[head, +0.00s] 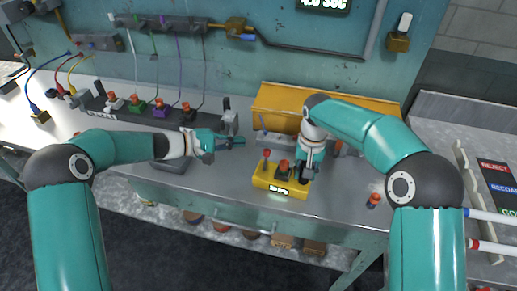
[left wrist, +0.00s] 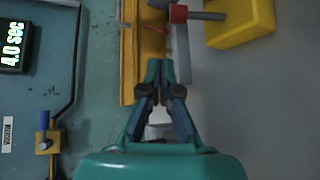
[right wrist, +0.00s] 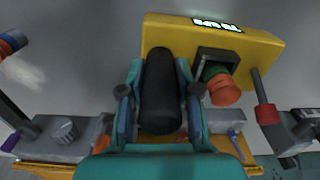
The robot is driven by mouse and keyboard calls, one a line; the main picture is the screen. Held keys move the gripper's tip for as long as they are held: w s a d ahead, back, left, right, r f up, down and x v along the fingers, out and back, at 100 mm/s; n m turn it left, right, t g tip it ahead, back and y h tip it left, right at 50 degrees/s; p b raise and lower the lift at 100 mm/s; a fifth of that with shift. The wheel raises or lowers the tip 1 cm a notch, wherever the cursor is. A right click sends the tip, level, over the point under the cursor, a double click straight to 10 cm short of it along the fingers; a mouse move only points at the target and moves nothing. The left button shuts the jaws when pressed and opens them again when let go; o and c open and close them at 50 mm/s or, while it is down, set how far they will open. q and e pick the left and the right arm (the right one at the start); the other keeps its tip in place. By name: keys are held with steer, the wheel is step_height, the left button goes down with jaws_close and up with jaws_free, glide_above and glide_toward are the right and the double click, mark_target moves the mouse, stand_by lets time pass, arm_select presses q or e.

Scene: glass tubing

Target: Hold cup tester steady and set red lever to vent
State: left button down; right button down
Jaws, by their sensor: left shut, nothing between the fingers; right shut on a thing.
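The cup tester is a yellow block (head: 278,192) with a lit display on the grey bench; it also shows in the left wrist view (left wrist: 245,28) and the right wrist view (right wrist: 178,34). My right gripper (right wrist: 160,88) is shut on the tester's black upright handle (right wrist: 160,110). The red lever (head: 266,154) is a grey rod with a red knob at the tester's left; its knob shows in the left wrist view (left wrist: 178,13) and right wrist view (right wrist: 267,114). My left gripper (head: 241,142) is shut and empty, left of the lever and apart from it.
An orange-and-green cup (right wrist: 222,88) sits in the tester's dark holder. A yellow rack (head: 275,98) stands close behind. A small red-topped part (head: 374,199) lies to the right. Several coloured valves with cables line the bench's left. The bench front is clear.

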mark_target(265, 160)
arm_select(q)
steer(key=a+f, duration=0.1)
steer(key=a+f+n, duration=0.1)
steer(key=a, duration=0.1)
steer(key=shift+s, duration=0.1)
steer(key=shift+d, duration=0.15)
steer(key=x, duration=1)
steer(key=shift+s+d+r, duration=0.1)
steer(key=shift+s+r, duration=0.2)
steer(key=shift+s, duration=0.3)
steer(key=shift+s+d+r, duration=0.1)
steer(key=shift+s+r, duration=0.15)
steer(key=shift+s, duration=0.3)
steer(key=shift+s+d+r, duration=0.1)
steer(key=shift+s+r, duration=0.05)
steer(key=shift+s, duration=0.3)
steer(key=shift+s+t, duration=0.15)
steer(key=shift+t, duration=0.25)
